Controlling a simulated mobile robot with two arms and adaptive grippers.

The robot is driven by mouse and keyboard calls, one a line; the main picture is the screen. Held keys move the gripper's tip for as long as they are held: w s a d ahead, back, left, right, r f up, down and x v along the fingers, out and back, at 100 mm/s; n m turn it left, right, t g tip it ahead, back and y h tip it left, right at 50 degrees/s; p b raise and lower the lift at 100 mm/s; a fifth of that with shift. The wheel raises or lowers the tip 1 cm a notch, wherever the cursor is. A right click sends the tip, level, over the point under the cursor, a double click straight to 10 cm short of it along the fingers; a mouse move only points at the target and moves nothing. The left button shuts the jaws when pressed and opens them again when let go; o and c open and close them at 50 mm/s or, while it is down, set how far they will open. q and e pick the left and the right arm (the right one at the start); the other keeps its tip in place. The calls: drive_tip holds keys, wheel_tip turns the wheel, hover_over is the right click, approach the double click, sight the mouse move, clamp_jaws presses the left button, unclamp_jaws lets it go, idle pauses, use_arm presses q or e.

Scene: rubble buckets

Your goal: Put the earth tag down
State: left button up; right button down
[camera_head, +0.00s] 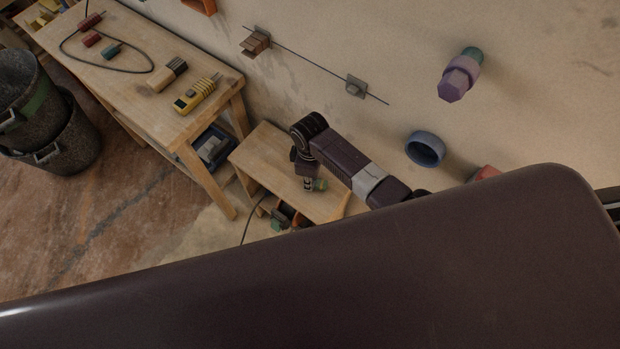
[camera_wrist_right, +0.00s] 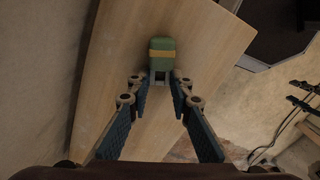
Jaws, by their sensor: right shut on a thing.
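The earth tag, a small green block with a yellow band and a grey lower part, shows in the right wrist view (camera_wrist_right: 162,52) between the far ends of my right fingers. My right gripper (camera_wrist_right: 162,84) is shut on it. In the head view, my right gripper (camera_head: 309,184) points down over the small wooden table (camera_head: 265,150), with the green tag (camera_head: 320,184) at its fingertips. I cannot tell whether the tag touches the tabletop. My left gripper is not in view.
The small table's top is bare around the gripper. A longer workbench (camera_head: 130,60) at left holds a yellow device (camera_head: 196,95) and a cable. Black buckets (camera_head: 60,135) stand on the floor. A wall is behind.

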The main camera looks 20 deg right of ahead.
drive_tip(key=c, duration=1.7)
unclamp_jaws()
drive_tip(key=shift+c, duration=0.2)
wheel_tip(320, 180, up, 12)
drive_tip(key=shift+p, duration=0.4)
